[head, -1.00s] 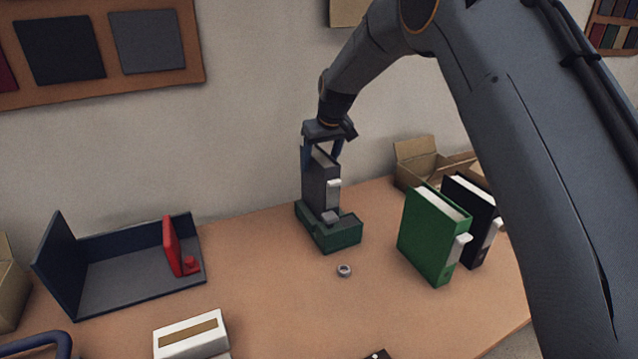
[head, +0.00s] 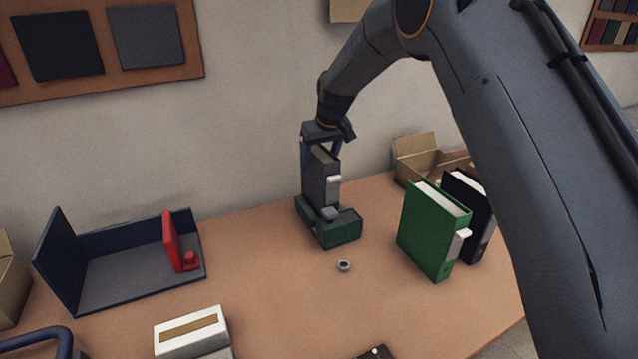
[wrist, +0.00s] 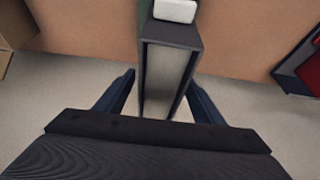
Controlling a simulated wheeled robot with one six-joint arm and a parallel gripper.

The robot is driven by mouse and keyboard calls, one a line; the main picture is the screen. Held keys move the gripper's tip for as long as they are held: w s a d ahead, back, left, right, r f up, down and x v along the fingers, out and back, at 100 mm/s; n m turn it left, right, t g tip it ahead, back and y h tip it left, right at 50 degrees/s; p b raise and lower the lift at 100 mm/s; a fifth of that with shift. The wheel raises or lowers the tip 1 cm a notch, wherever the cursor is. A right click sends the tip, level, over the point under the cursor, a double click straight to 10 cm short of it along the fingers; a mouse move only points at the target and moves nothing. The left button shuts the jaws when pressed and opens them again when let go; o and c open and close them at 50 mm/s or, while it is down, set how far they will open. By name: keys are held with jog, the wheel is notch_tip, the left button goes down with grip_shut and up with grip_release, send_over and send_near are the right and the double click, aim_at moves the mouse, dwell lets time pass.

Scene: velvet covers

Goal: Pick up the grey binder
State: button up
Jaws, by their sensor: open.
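The grey binder (head: 321,181) stands upright in a small green holder (head: 341,232) on the table, near the back wall. A white label tab sits on its edge; the binder also shows in the wrist view (wrist: 172,75), seen from above with its pages between dark covers. My gripper (head: 323,150) is over the top of the binder, pointing down. In the wrist view its two blue fingers (wrist: 160,97) are open, one on each side of the binder, with visible gaps. The fingertips are partly hidden by the binder in the head view.
A green binder (head: 431,230) and a black binder (head: 474,206) stand to the right. An open cardboard box (head: 415,159) is behind them. A dark blue tray (head: 130,287) with a red bookend (head: 172,243) is at left. A small ring (head: 344,266) and a white box (head: 191,331) lie in front.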

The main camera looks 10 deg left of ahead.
grip_shut()
dwell(0.3)
jog(key=shift+r, duration=0.15)
